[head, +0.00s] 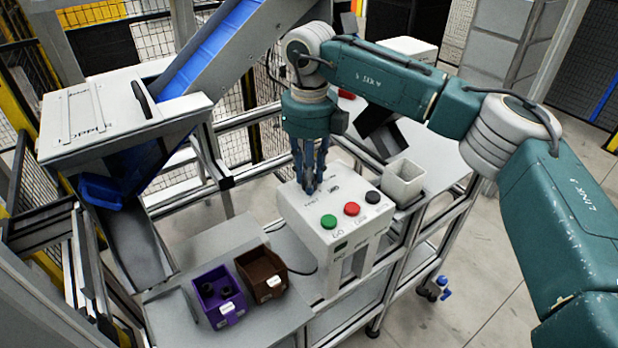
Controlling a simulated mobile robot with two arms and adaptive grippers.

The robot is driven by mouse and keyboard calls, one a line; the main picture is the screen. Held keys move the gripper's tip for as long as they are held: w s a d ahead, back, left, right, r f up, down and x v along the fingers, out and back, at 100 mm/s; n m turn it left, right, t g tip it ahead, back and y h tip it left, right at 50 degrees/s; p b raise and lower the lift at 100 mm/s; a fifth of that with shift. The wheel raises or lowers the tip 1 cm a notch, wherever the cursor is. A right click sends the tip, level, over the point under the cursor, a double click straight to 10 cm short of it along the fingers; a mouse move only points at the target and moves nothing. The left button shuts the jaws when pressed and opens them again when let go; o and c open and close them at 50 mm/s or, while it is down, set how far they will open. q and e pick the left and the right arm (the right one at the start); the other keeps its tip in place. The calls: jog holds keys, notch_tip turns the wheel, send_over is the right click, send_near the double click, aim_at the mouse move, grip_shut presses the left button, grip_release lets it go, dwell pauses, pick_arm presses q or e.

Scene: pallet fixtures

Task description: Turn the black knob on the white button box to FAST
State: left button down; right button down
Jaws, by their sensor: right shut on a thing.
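The white button box (345,226) stands on a white post at the front of the frame table. Its top carries a green button (328,222), a red button (352,209) and a black round button (373,197). My right gripper (309,190) points straight down at the back left of the box top. Its fingers are shut on the black knob, which they hide almost wholly. Small lettering lies beside the fingers, too small to read, so I cannot tell where the knob points. My left gripper is not in view.
A white square cup (403,182) stands right behind the box. A purple bin (219,296) with dark parts and a brown bin (262,274) sit on the lower left shelf. A blue conveyor (215,47) and a white hopper lid (100,112) rise at left.

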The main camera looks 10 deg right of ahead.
jog(key=shift+r+m, duration=0.1)
jog(key=shift+m, duration=1)
jog(key=c, duration=1.6)
grip_release()
jog(key=shift+o, duration=0.8)
jog(key=shift+s+d, duration=0.1)
jog(key=shift+s, duration=0.05)
notch_tip(320, 180, up, 12)
jog(key=shift+b, duration=0.3)
